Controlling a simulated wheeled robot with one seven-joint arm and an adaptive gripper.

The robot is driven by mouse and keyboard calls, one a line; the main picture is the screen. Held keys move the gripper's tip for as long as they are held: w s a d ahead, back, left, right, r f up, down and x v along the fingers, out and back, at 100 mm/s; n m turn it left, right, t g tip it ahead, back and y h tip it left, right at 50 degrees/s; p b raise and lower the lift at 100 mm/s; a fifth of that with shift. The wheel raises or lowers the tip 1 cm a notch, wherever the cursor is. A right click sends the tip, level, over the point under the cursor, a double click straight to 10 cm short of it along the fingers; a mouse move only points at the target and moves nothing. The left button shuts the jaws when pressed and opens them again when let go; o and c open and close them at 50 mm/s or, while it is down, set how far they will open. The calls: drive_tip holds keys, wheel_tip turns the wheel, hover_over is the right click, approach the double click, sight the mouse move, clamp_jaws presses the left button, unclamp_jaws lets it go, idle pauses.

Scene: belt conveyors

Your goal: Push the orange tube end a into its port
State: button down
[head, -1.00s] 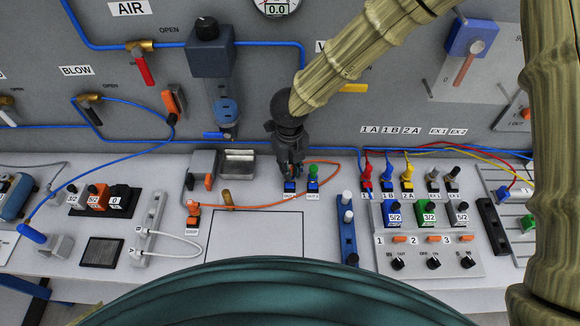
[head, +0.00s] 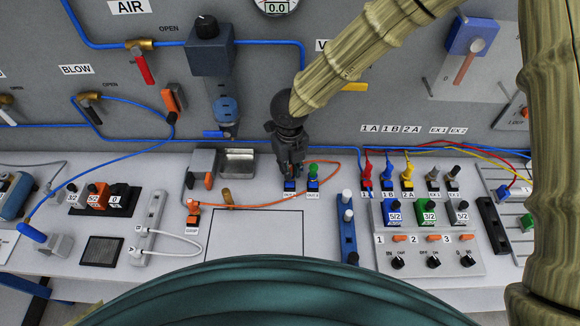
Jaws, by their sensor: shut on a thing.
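An orange tube (head: 262,204) runs along the bench from a block with an orange fitting (head: 193,212) at the left, and loops round to the right of my gripper (head: 290,172). My gripper points down over a small blue port block (head: 290,186) and is shut; the tube end between its fingers is mostly hidden. I cannot tell how deep that end sits in the port. A second blue port block with a green top (head: 313,175) stands just to the right, close to the fingers.
A metal tray (head: 238,160) and a grey box (head: 202,163) stand to the left of my gripper. A blue rail with white knobs (head: 347,225) and a valve panel (head: 430,262) lie to the right. The outlined bench area (head: 255,235) in front is clear.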

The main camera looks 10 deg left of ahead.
sight(290, 167)
idle(0.3)
drive_tip(key=c, duration=1)
unclamp_jaws()
drive_tip(key=shift+o, duration=0.2)
drive_tip(key=shift+r+p, duration=3.2)
drive_tip(key=shift+r, duration=0.3)
drive_tip(key=shift+s+f, duration=0.1)
